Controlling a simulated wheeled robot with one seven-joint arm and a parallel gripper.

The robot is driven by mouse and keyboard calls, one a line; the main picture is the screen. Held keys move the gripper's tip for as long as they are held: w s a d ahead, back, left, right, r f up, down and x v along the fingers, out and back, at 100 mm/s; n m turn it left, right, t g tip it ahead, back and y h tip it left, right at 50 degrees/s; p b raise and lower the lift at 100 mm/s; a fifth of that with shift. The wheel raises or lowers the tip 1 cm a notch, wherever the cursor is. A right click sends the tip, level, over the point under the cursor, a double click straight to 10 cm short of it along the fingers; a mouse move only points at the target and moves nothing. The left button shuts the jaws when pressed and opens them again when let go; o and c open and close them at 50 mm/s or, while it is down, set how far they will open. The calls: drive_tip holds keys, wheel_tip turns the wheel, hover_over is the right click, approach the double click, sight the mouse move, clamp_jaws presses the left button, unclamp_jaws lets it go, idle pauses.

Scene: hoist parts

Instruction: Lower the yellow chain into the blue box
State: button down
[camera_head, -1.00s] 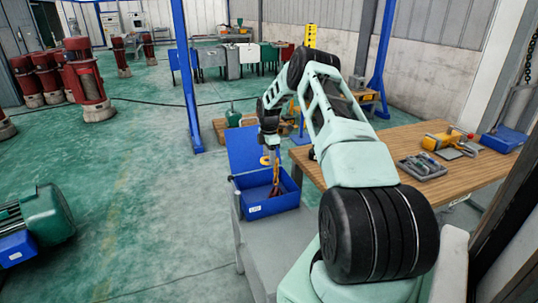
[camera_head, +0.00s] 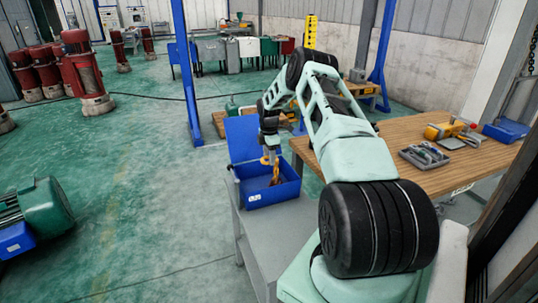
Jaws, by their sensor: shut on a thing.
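The blue box (camera_head: 284,193) stands on a grey bench with its lid (camera_head: 241,138) swung up at the back. My gripper (camera_head: 269,157) points down over the open box. It is shut on the yellow chain (camera_head: 275,175), which hangs from it with its lower part inside the box. The chain is small and orange-yellow here. Whether its lower end touches the box floor cannot be told. The fingers are small and partly dark in this view.
The grey bench (camera_head: 262,235) is bare in front of the box. A wooden table (camera_head: 400,147) to the right holds a grey tray (camera_head: 425,156), a yellow hoist (camera_head: 447,131) and another blue box (camera_head: 506,131). A blue post (camera_head: 187,80) stands behind to the left.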

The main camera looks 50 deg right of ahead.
wheel_tip(320, 180, down, 8)
drive_tip(key=b, duration=0.5)
drive_tip(key=shift+f, duration=0.2)
idle(0.6)
drive_tip(key=c, duration=0.6)
unclamp_jaws()
drive_tip(key=shift+o, duration=0.2)
wheel_tip(320, 180, up, 17)
drive_tip(key=b, duration=0.3)
drive_tip(key=shift+r, duration=0.2)
